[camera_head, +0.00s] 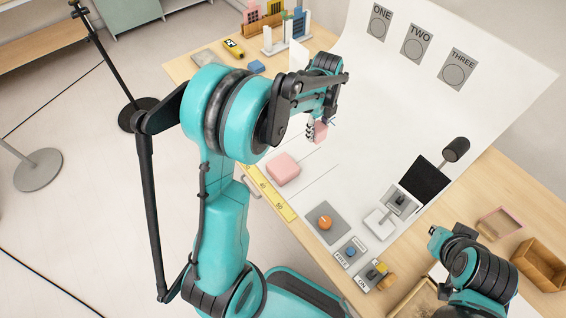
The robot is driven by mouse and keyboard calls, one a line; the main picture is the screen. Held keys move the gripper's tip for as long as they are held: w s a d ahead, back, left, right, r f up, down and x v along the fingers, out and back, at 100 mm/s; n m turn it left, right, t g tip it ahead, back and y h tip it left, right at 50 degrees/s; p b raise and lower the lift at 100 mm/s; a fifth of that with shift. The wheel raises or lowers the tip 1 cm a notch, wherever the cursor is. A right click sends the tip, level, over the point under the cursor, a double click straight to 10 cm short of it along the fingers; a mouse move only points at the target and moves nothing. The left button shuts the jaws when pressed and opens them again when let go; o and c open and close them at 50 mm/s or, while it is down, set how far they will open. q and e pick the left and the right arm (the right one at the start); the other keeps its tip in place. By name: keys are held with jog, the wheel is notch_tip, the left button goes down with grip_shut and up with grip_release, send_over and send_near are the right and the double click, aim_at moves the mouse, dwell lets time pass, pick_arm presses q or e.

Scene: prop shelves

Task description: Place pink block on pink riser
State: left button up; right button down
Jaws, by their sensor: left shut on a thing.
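The pink block (320,131) is held in my left gripper (314,128), above the white sheet. The left gripper is shut on it. The pink riser (283,169) is a low, rounded pink slab on the white sheet near the table's left edge. It lies below and left of the block in the picture, apart from it, and its visible top is bare. My right arm shows at the lower right, but its fingertips are not clear to see.
A yellow ruler (271,194) runs along the near table edge beside the riser. Grey pads, an orange ball (325,222) and small props stand towards the bottom. A black panel (425,180) and wooden trays (541,264) are at the right. Colourful props (277,30) stand at the back.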

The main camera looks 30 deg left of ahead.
pick_arm(q)
jog(key=b, duration=0.3)
send_over(283, 166)
notch_tip(283, 166, down, 7)
jog(key=shift+r, duration=0.1)
jog(key=shift+a+f+b, duration=0.1)
jog(key=shift+f+b, duration=0.55)
jog(key=shift+f, duration=1.45)
jog(key=shift+f, duration=0.2)
jog(key=o, duration=1.3)
jog(key=shift+r, duration=0.1)
jog(key=shift+r, duration=0.1)
